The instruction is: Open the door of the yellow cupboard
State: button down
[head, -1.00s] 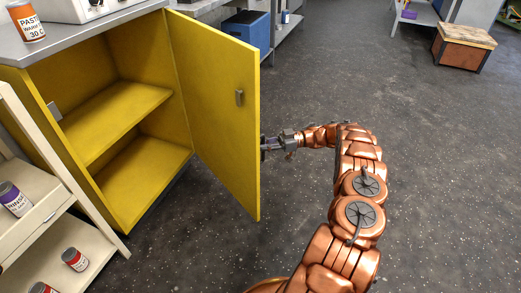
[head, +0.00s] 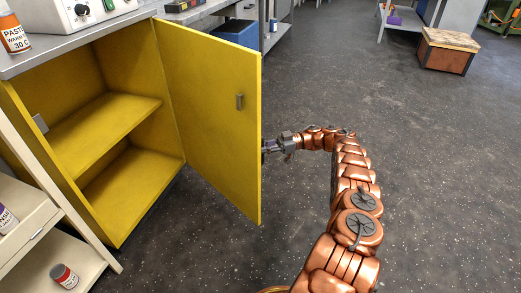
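The yellow cupboard (head: 88,212) stands at the left with its door (head: 212,120) swung wide open to the right. Its inside shows one shelf (head: 105,130) and a bare floor. A small grey catch (head: 239,101) sits on the inner face of the door near its free edge. My gripper (head: 266,151) is at the door's free edge, on its outer side. The fingertips are partly hidden behind the door, so I cannot tell whether they are open, shut or touching it.
A cream shelf rack (head: 72,240) with jars stands at the left front. An orange-labelled jar (head: 14,36) and a white device (head: 62,14) stand on the counter. A blue box (head: 238,33) is behind the door. The dark floor at right is clear up to a wooden-topped crate (head: 446,50).

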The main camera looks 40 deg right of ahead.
jog(key=shift+s+d+f, duration=0.1)
jog(key=shift+s+d, duration=0.15)
jog(key=shift+s, duration=0.05)
jog(key=c, duration=1.2)
grip_release()
jog(key=shift+c, duration=0.2)
jog(key=shift+o, duration=0.5)
jog(key=shift+w+a, duration=0.1)
jog(key=shift+a, duration=0.05)
jog(key=shift+r, duration=0.2)
